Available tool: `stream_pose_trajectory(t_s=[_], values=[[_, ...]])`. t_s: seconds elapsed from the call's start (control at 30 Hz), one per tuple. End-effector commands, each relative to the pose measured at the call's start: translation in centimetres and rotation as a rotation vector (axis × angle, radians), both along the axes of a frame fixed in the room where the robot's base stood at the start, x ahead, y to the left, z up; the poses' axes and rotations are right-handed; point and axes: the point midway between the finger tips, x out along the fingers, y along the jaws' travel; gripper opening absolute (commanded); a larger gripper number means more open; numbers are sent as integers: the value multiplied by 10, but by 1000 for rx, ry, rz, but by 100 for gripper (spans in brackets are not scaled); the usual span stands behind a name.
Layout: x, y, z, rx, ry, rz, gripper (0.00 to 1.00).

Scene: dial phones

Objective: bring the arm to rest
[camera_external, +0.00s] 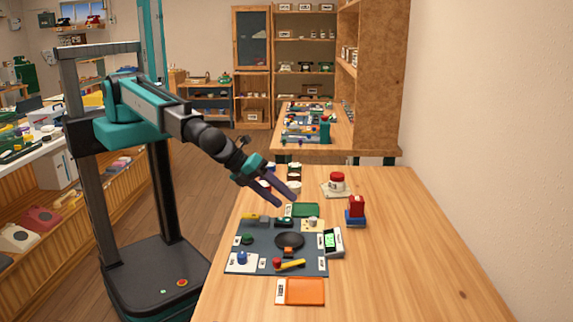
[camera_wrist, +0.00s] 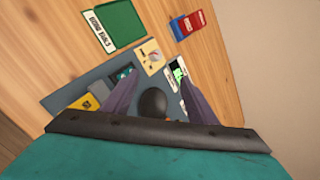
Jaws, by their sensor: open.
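My gripper (camera_external: 280,190) is open and empty, held in the air above the far part of the dark work mat (camera_external: 262,236) on the wooden table. Its two purple-grey fingers point down and to the right. In the wrist view my gripper (camera_wrist: 155,95) shows its fingers spread, with a round black disc (camera_wrist: 153,102) visible below and between them. The black disc also shows on the mat in the external view (camera_external: 289,240). No object is between the fingertips.
A green tray (camera_external: 303,210), an orange tray (camera_external: 305,291), a meter with a green screen (camera_external: 333,241) and a red-and-blue block (camera_external: 356,210) surround the mat. The table's right side (camera_external: 420,250) is clear.

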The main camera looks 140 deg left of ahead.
Motion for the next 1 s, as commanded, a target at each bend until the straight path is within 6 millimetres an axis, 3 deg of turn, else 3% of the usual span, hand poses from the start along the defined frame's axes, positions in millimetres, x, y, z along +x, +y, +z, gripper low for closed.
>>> stream_pose_trajectory(t_s=[0.03, 0.3, 0.6, 0.73, 1.0], values=[[-9, -20, -7, -60, -4, 32, 53], [-54, -113, -46, -352, 6, 241, 53], [-108, -196, -82, -560, 77, 436, 53], [-135, -218, -105, -617, 119, 523, 53], [-182, -209, -169, -643, 178, 677, 53]])
